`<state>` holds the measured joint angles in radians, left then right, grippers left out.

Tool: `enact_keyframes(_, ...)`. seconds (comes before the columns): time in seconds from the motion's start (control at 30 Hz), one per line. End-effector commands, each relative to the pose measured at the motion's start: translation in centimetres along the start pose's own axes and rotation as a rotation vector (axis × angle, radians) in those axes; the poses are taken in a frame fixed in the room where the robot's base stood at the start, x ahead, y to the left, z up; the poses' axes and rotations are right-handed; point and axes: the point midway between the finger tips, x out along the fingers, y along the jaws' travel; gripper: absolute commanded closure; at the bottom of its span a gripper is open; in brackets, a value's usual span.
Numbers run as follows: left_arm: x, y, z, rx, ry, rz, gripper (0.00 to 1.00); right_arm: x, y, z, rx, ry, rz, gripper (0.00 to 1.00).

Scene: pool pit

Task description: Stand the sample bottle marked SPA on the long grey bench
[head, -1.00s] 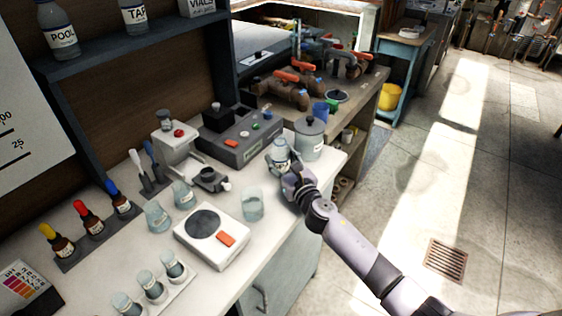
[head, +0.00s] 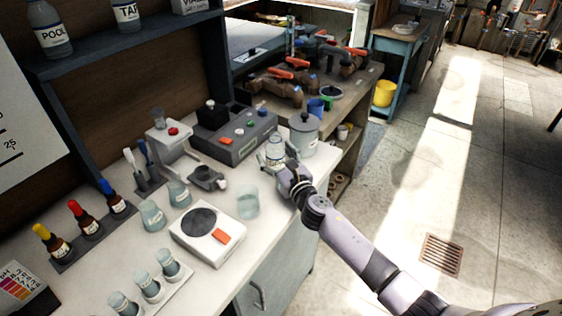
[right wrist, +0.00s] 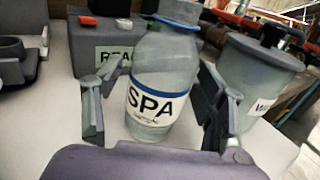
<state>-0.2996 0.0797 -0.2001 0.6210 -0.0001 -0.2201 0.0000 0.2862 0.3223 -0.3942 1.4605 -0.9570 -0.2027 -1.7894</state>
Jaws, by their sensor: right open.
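The sample bottle marked SPA (right wrist: 158,85) stands upright on the white counter, a clear bottle with a blue-edged white label and a grey-blue cap. In the head view the bottle (head: 275,150) is at the counter's right side, partly hidden by my right gripper (head: 281,164). In the right wrist view my right gripper (right wrist: 158,110) is open, with one finger on each side of the bottle. Whether the fingers touch it I cannot tell. My left gripper is not in view. I cannot tell for sure which surface is the long grey bench.
A lidded grey canister (head: 304,135) stands close right of the bottle, and a grey instrument box (head: 234,138) behind it. A glass beaker (head: 248,201) and a white scale (head: 207,233) are to the left. A bench (head: 345,100) with pipe valves stands beyond.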

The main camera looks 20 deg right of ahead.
Motion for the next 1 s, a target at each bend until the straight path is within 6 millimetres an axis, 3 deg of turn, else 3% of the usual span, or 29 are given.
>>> enact_keyframes(0.17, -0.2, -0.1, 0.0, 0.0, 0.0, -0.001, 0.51, -2.1, -0.1, 0.0, -0.002, 0.002, 0.0, 0.35)
enact_keyframes(0.4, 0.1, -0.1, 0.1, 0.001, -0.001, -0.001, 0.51, -7.4, 0.0, -0.1, -0.001, 0.002, 0.001, 0.35)
enact_keyframes(0.6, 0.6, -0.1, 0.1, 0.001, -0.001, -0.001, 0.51, -10.7, 0.0, 0.0, -0.001, 0.001, 0.0, 0.35)
enact_keyframes(0.77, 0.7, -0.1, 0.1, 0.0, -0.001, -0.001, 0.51, -11.9, 0.0, 0.1, -0.001, 0.0, 0.0, 0.35)
enact_keyframes(1.0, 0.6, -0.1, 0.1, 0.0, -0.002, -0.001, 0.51, -12.0, 0.0, 0.2, 0.0, -0.001, -0.001, 0.35)
